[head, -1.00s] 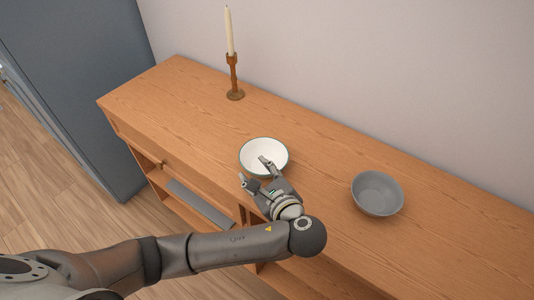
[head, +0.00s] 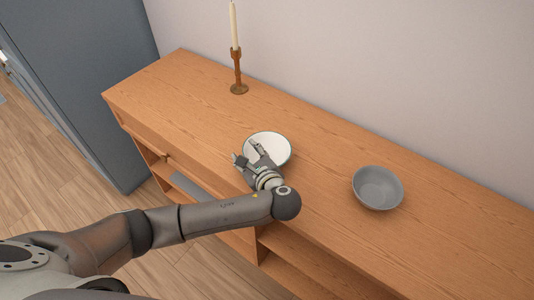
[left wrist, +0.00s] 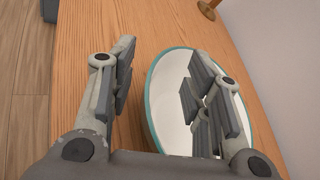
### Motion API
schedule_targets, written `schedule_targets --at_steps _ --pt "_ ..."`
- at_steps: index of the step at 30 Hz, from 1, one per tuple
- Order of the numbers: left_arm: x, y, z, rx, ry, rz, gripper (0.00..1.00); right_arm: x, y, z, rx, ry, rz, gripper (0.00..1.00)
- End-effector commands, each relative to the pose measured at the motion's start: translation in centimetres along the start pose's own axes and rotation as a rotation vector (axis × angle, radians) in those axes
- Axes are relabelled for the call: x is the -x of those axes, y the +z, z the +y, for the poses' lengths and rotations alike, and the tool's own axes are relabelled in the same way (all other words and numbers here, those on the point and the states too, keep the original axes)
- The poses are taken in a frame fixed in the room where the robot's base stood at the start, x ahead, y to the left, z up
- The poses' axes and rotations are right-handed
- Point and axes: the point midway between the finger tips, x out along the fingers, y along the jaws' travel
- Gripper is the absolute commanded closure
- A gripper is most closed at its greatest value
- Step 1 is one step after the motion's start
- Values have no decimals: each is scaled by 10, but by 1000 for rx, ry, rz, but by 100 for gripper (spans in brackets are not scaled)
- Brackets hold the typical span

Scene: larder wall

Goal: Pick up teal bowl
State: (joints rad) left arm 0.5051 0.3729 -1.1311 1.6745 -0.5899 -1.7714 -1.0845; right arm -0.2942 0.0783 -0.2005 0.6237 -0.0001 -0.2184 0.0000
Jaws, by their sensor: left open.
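The teal bowl (head: 280,148) stands upright on the wooden cabinet top; it is white inside with a teal rim. In the left wrist view the bowl (left wrist: 168,108) lies right of centre. My left gripper (head: 246,154) is open at the bowl's left, near side. In the left wrist view the gripper (left wrist: 163,70) has its left finger outside the rim over bare wood and its right finger over the bowl's inside. The rim passes between the fingers; I cannot tell whether they touch it. My right gripper is not in view.
A grey bowl (head: 377,188) stands to the right on the cabinet top (head: 330,165). A candle in a wooden holder (head: 238,75) stands near the wall at the back left. The wood between the two bowls is clear. Open shelves show below the front edge.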

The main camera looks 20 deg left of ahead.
Motion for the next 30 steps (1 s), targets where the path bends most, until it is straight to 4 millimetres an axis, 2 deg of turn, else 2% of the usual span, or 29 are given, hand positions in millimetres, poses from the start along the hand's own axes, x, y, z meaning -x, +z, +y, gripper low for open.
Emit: schedule_targets --at_steps 1,11,23,30 --pt "0 0 0 0 0 0 59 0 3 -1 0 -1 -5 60" --pt "1 0 0 0 0 1 100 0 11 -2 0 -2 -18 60" --pt "1 1 -1 2 -1 0 100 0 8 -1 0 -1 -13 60" --pt "7 17 -9 7 -4 -1 100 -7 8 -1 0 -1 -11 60"
